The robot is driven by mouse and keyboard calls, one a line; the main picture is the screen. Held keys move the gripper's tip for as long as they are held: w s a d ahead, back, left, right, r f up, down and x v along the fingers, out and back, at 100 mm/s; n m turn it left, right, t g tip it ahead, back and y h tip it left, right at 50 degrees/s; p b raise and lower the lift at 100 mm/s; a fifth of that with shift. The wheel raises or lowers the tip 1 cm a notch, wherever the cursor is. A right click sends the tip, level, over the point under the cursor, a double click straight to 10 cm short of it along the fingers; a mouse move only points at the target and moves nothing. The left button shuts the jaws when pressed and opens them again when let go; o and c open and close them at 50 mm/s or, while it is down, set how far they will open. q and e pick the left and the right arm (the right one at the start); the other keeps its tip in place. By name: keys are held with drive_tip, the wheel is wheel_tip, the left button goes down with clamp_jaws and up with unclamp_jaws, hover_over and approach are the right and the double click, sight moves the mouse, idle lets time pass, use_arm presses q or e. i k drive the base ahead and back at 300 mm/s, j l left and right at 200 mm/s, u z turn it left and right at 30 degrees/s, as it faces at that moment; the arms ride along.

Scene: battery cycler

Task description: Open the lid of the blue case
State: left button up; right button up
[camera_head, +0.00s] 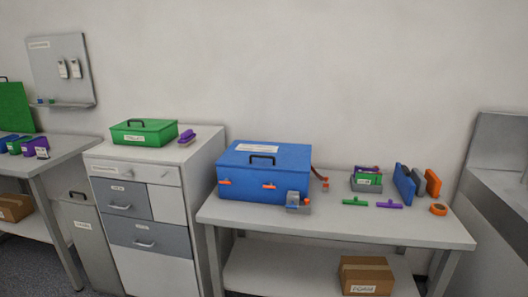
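The blue case (264,174) stands on the left part of the light grey table (336,222). Its lid is shut, with a dark handle (262,158) and a white label on top. Two orange latches (225,182) show on its front; whether they are fastened is too small to tell. A small grey and blue block (298,202) stands at the case's front right corner. Neither of my grippers is in view.
A green case (144,132) and a purple item stand on the drawer cabinet at left. Right of the blue case are a small bin (366,181), upright blue, grey and orange pieces (404,184) and an orange ring (438,209). The table's front middle is clear.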

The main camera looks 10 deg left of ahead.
sight(285, 157)
drive_tip(key=i+j, duration=0.8)
